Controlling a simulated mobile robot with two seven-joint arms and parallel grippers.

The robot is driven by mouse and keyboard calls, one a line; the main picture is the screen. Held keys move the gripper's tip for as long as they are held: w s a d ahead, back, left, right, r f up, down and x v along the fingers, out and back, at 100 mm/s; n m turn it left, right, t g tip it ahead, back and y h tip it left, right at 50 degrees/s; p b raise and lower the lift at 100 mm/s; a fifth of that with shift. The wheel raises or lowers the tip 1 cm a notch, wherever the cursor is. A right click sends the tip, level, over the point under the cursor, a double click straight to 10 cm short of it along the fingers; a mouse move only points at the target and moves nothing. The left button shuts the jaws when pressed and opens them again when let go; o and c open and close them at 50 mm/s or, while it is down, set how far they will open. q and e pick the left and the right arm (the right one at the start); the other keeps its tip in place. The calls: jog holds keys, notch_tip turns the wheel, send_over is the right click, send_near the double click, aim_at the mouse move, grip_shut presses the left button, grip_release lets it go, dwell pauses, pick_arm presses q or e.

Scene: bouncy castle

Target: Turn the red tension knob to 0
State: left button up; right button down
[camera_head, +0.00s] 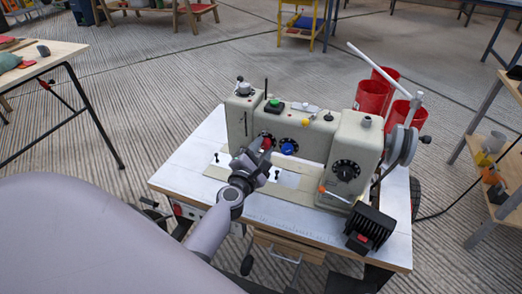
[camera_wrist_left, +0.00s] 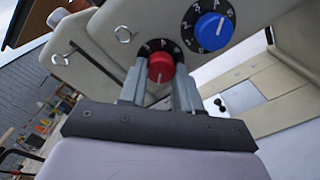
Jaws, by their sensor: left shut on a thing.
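The red tension knob (camera_wrist_left: 161,68) sits on a black numbered dial on the front of the sewing machine (camera_head: 318,135). In the head view the red knob (camera_head: 266,143) shows just above my gripper. My left gripper (camera_wrist_left: 160,85) has a finger on each side of the red knob and is shut on it. In the head view my left gripper (camera_head: 262,152) reaches up to the machine's front. My right gripper is in neither view.
A blue knob (camera_wrist_left: 213,31) on its own numbered dial sits close to the right of the red one. A large black dial (camera_head: 346,170) is on the machine's right end. Red cups (camera_head: 372,97) stand behind. The white table (camera_head: 190,168) carries the machine.

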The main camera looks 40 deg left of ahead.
pick_arm(q)
jog(key=shift+f+n, duration=0.1)
jog(key=shift+n, duration=0.5)
jog(key=o, duration=1.1)
jog(key=shift+c, duration=0.2)
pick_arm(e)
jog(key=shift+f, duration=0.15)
pick_arm(q)
jog(key=shift+s, duration=0.1)
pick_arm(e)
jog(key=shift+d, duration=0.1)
pick_arm(q)
jog(key=v, duration=0.7)
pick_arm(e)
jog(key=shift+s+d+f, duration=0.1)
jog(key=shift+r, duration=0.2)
